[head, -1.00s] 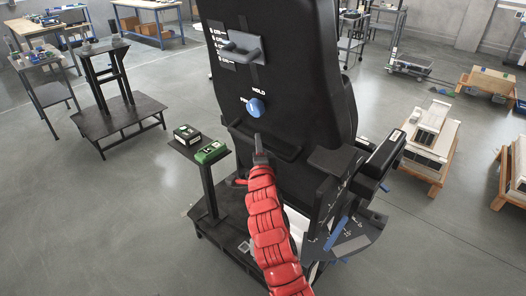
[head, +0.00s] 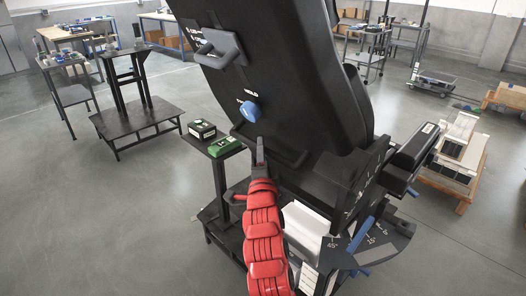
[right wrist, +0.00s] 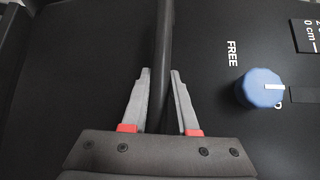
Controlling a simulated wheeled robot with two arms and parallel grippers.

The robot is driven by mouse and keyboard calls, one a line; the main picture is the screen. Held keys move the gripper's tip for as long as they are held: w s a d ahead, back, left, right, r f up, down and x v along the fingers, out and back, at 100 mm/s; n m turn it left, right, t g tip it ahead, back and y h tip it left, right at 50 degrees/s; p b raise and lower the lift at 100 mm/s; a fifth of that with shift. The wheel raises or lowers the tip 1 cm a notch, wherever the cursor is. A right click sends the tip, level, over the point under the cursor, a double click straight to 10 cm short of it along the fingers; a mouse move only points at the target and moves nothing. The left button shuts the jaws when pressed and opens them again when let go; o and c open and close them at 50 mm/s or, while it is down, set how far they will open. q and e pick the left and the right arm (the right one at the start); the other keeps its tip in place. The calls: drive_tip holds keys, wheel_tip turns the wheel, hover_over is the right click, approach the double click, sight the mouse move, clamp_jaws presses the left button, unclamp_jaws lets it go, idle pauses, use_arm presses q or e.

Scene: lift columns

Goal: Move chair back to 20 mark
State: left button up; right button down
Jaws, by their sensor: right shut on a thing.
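The black chair back (head: 290,70) leans to the left in the head view. A dark push bar (head: 292,157) runs across its lower part. My right gripper (head: 260,160) is shut on this bar; in the right wrist view its grey fingers (right wrist: 160,90) stand either side of the bar (right wrist: 166,35). A blue knob (head: 250,110) sits above the gripper, near the word HOLD. It also shows in the right wrist view (right wrist: 262,88), near the word FREE. My left gripper is out of view.
A small black stand (head: 215,150) with a green box (head: 224,147) and a dark box (head: 202,130) is close left of the gripper. A black handle (head: 217,48) juts from the upper back. A wooden pallet cart (head: 455,170) stands right.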

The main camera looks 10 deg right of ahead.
drive_tip(key=c, duration=0.7)
unclamp_jaws()
drive_tip(key=p+v, duration=0.3)
drive_tip(key=v, duration=1.4)
drive_tip(key=shift+s+f, duration=0.1)
drive_tip(key=shift+s, duration=0.05)
